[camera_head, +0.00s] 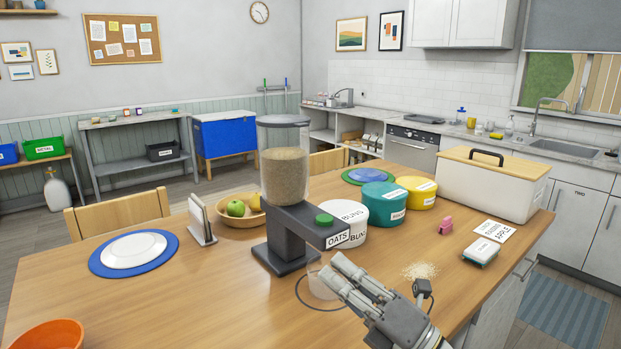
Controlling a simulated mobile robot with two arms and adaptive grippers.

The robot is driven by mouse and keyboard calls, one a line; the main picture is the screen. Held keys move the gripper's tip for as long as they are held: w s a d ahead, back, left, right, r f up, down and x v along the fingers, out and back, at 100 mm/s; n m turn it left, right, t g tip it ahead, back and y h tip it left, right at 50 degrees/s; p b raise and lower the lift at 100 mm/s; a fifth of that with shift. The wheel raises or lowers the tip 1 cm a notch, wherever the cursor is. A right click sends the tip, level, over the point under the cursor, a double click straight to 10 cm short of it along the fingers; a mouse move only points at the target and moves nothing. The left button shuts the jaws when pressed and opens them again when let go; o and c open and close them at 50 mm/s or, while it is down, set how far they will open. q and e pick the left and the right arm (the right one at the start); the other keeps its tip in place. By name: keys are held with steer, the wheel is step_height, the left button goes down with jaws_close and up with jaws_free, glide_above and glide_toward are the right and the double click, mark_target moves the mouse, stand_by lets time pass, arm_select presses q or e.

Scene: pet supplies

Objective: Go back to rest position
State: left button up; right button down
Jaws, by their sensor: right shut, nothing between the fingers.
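My right gripper (337,270) reaches in from the lower right over the wooden table. Its fingers are shut and empty, close in the picture to the dispenser's spout. The dispenser (285,240) has a clear hopper of grain, a green button and a label reading OATS. Below its spout is a clear container (318,285), partly hidden by my gripper. A thin dark curved line lies around it; I cannot tell what it is. A small pile of oats (421,270) lies loose to the right of my gripper. My left gripper is out of view.
The table (190,290) also holds a white BUNS tub (345,216), teal and yellow tubs, a white bin with a wooden lid (492,187), a fruit bowl (241,212), a plate on a blue mat (134,252) and an orange bowl (50,335). The front left is mostly clear.

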steer(key=w+d+f+m+t+h, duration=0.1)
steer(key=d+f+m+t+h, duration=0.25)
steer(key=d+m+h, duration=0.5)
steer(key=d+f+m+t+h, duration=0.2)
steer(key=d+m+t+h, duration=0.3)
steer(key=m, duration=0.7)
steer(key=s+d+f+m+g+h, duration=0.2)
steer(key=d+f+m+g+h, duration=0.3)
steer(key=f, duration=0.4)
steer(key=s+f+m+g, duration=0.6)
steer(key=s+f+g, duration=0.3)
steer(key=s+f, duration=0.65)
steer(key=s+a+f+g+y, duration=0.1)
steer(key=s+a+f+g, duration=0.1)
steer(key=s+f+g, duration=0.55)
steer(key=s+f+t, duration=0.1)
steer(key=s+f, duration=0.1)
steer(key=f, duration=1.1)
steer(key=s+f, duration=0.2)
steer(key=f, duration=1.2)
steer(key=s+d+f, duration=0.2)
steer(key=s+f, duration=1.2)
steer(key=s, duration=0.2)
steer(key=shift+s+d+g, duration=0.15)
steer(key=shift+g, duration=0.25)
